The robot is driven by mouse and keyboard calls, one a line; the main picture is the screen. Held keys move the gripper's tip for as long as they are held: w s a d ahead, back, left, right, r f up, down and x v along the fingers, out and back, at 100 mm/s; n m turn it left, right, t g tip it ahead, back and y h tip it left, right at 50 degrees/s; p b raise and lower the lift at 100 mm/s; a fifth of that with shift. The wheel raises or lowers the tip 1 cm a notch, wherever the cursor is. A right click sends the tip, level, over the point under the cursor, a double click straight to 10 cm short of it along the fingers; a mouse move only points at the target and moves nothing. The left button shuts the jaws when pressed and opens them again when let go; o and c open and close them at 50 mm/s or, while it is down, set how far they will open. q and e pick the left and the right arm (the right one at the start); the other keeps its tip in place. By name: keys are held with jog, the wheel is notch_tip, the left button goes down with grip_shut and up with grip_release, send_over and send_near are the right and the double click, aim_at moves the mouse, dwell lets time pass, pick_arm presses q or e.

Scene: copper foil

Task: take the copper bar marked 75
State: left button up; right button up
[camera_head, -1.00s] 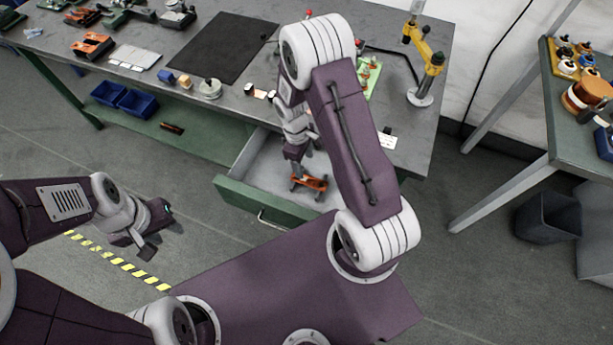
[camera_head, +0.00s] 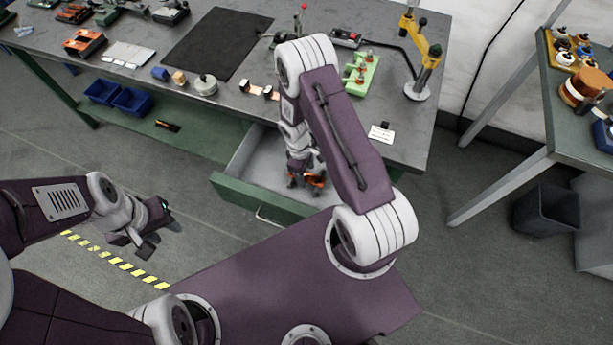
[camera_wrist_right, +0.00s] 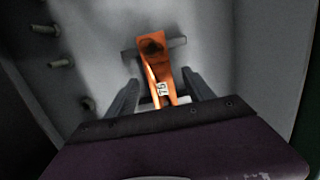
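An orange copper-coloured bar (camera_wrist_right: 156,70) with a white tag reading 75 lies in the open drawer (camera_head: 233,191). A grey crosspiece is under its far end. In the head view the bar (camera_head: 318,181) is partly hidden by my right gripper (camera_head: 304,180). In the right wrist view the two fingers of my right gripper (camera_wrist_right: 160,92) are spread, one on each side of the tagged end, with gaps visible. My left gripper (camera_head: 156,236) hangs empty over the floor, its fingers apart.
The workbench (camera_head: 130,82) above the drawer carries a black mat (camera_head: 217,43), a green fixture (camera_head: 360,76) and a yellow stand (camera_head: 428,62). Several pegs (camera_wrist_right: 60,62) stick out beside the bar. The drawer walls closely surround my right gripper.

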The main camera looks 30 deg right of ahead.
aim_at(307, 177)
grip_shut()
jog(key=r, duration=0.4)
jog(key=shift+s+d+r, duration=0.1)
jog(key=shift+s+r, duration=0.1)
jog(key=shift+r, duration=0.1)
jog(key=s+d+r, duration=0.4)
jog(key=s+r, duration=0.2)
jog(key=s, duration=0.4)
jog(key=shift+s+d+r, duration=0.15)
jog(key=shift+r, duration=0.05)
